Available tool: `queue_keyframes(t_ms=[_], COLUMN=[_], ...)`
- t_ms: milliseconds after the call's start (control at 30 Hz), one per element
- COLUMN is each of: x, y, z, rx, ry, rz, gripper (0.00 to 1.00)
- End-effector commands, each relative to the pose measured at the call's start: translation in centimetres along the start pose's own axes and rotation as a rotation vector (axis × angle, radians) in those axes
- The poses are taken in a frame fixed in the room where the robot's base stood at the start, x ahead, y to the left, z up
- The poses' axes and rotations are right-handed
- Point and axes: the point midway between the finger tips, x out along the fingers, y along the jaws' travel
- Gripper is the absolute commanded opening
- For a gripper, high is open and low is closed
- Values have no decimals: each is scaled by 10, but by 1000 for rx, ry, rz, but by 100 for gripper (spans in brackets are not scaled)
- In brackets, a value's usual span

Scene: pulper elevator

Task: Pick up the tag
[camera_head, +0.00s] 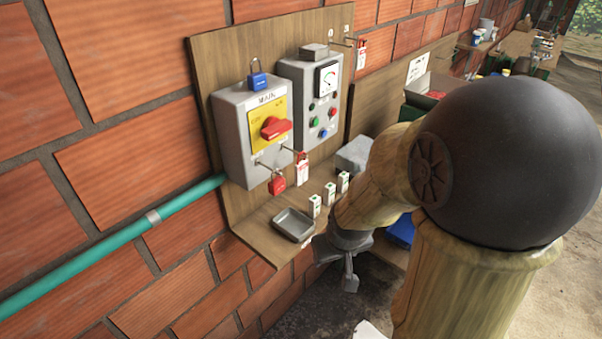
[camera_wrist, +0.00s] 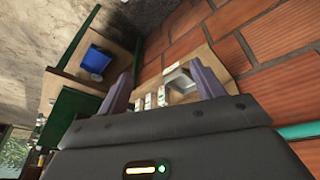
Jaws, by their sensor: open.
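A red-and-white tag (camera_head: 302,171) hangs from a hook at the right side of the grey MAIN switch box (camera_head: 232,143). Another red-and-white tag (camera_head: 361,56) hangs from a hook at the top right of the board. Which one is meant I cannot tell. My gripper (camera_head: 347,270) is below and in front of the shelf, apart from both tags. In the wrist view my gripper (camera_wrist: 165,86) has its two fingers spread, with nothing held between them. No hanging tag is clearly visible in the wrist view.
A grey tray (camera_head: 293,224) and small white-green boxes (camera_head: 329,193) stand on the wooden shelf (camera_head: 262,236). A red padlock (camera_head: 277,184) hangs under the switch, and a blue padlock (camera_head: 258,78) sits on top. A gauge panel (camera_head: 313,95) is beside it. My arm hides the right side.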

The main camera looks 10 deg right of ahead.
Motion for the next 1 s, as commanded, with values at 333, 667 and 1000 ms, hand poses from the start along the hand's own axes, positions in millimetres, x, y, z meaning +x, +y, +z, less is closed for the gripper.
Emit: queue_keyframes(t_ms=[333,667,1000], x=[62,70,16], y=[44,61,86], z=[-68,-112,-117], rx=[-173,-260,-291], ry=[317,723,1166], rz=[-57,-283,-512], gripper=[67,67,67])
